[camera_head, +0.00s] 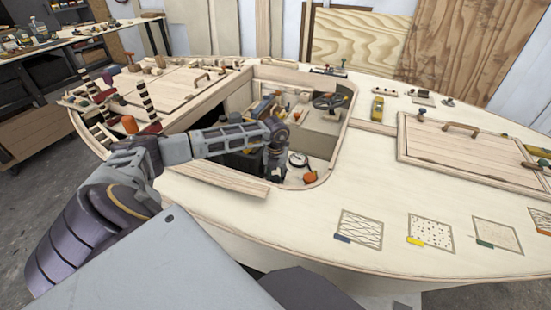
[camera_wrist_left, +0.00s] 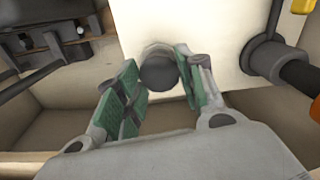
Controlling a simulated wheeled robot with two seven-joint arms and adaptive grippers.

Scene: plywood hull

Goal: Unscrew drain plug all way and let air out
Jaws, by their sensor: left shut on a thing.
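My left arm reaches in from the left over the deck and down into the open cockpit of the plywood hull (camera_head: 230,215). My left gripper (camera_head: 274,172) is low in the cockpit; its tip is small and dark in the head view. In the left wrist view my left gripper (camera_wrist_left: 160,85) has green-padded fingers on either side of a dark round knob, which I take to be the drain plug (camera_wrist_left: 158,73). It is shut on this knob. The knob sits at a pale panel. Its thread and seat are hidden, and the head view does not show it clearly.
A dark fitting with an orange-ended hose (camera_wrist_left: 272,62) is right of the fingers. A dark slotted block (camera_wrist_left: 55,45) is at upper left.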

